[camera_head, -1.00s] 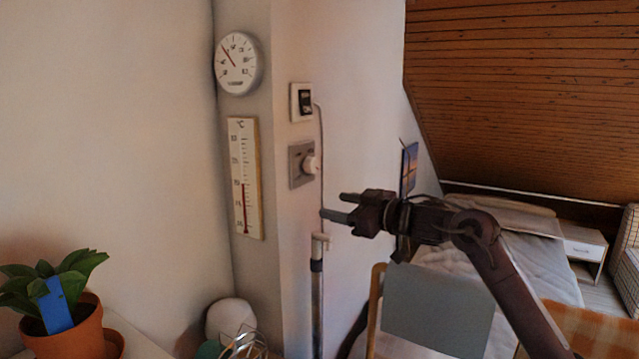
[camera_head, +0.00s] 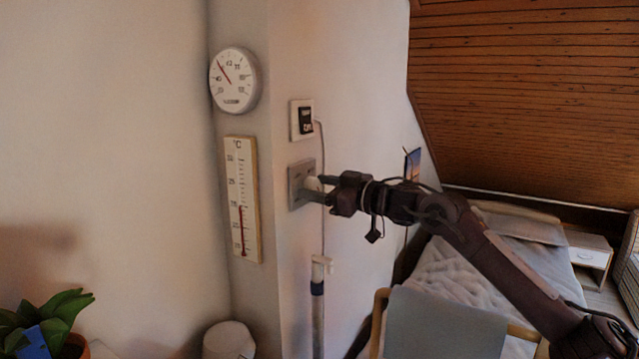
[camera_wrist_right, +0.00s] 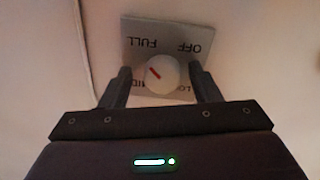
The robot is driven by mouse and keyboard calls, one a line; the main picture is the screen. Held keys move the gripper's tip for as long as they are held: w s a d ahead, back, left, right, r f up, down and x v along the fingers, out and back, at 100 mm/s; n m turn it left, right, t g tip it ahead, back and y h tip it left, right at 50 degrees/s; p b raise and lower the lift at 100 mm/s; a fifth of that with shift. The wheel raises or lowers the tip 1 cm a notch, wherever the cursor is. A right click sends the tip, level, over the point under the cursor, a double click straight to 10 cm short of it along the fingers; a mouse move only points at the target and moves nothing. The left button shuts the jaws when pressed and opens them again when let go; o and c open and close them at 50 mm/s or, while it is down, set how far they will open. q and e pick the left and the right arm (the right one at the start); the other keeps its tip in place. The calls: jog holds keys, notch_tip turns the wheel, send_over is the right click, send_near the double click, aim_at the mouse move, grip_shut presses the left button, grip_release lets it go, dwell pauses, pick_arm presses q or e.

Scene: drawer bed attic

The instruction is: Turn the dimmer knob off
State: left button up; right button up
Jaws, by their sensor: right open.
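The dimmer is a grey square plate (camera_head: 297,187) on the white wall column, with a white round knob (camera_head: 312,183) on it. In the right wrist view the plate (camera_wrist_right: 192,28) appears upside down, with FULL, OFF and partly hidden lower labels. The knob (camera_wrist_right: 165,78) has a short slanted red mark, its upper end towards FULL. My right gripper (camera_head: 318,188) is at the knob. In the right wrist view its open fingers (camera_wrist_right: 159,72) stand on either side of the knob, with small gaps visible. My left gripper is out of view.
A dial gauge (camera_head: 233,80) and a thermometer (camera_head: 242,200) hang to the left. A pole (camera_head: 317,300) stands below.

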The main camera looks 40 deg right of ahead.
jog(key=shift+s+a+r, duration=0.2)
jog(key=shift+a, duration=0.05)
jog(key=shift+w+d+f, duration=0.1)
jog(key=c, duration=1)
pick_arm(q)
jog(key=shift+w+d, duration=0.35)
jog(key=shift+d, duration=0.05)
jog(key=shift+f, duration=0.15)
